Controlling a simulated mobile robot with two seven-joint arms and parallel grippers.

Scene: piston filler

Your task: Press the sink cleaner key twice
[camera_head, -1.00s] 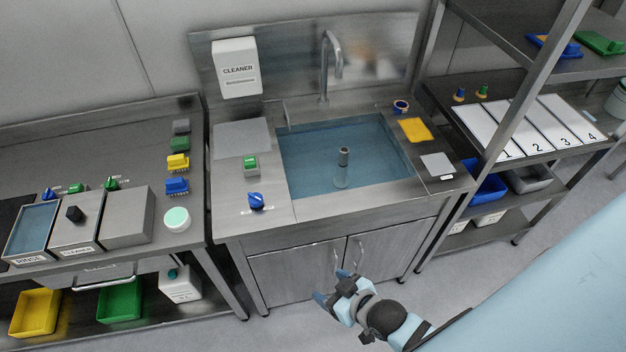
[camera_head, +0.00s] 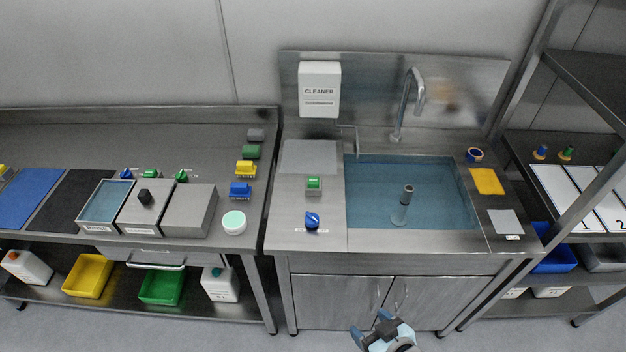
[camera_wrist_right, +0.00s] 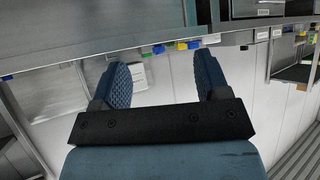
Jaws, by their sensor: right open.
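A green key on a small grey base (camera_head: 314,186) sits on the steel deck left of the sink basin (camera_head: 400,180). The white dispenser marked CLEANER (camera_head: 320,90) hangs on the splashback behind it. A blue knob (camera_head: 312,219) is in front of the green key. My right gripper (camera_head: 371,328) is low in front of the cabinet doors, below and right of the key and apart from it. In the right wrist view its two blue fingers (camera_wrist_right: 163,78) are spread with nothing between them. My left gripper is not in view.
A bench with grey bins (camera_head: 188,211) is at the left. A shelf rack (camera_head: 590,110) is at the right. The deck around the key is mostly clear.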

